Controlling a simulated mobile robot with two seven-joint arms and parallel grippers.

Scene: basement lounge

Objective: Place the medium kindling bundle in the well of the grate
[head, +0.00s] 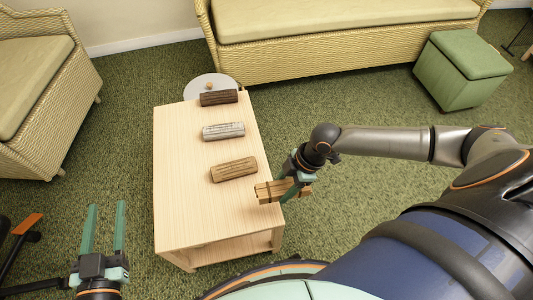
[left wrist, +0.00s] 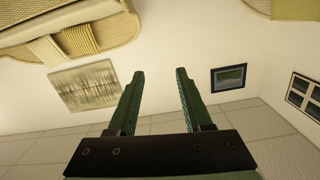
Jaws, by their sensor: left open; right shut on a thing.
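A light-brown kindling bundle (head: 265,193) with a dark band is held at the right edge of the table. My right gripper (head: 288,190) is shut on it. The bundle's left end overlaps the tabletop in the head view; I cannot tell whether it touches. The fingers hide part of it. My left gripper (head: 105,207) is open and empty, left of the table above the carpet. Its two fingers also show apart in the left wrist view (left wrist: 160,74), with nothing between them. No grate shows in either view.
A round white side table (head: 205,84) stands behind. A sofa (head: 330,40), an armchair (head: 40,110) and a green ottoman (head: 460,75) surround open carpet.

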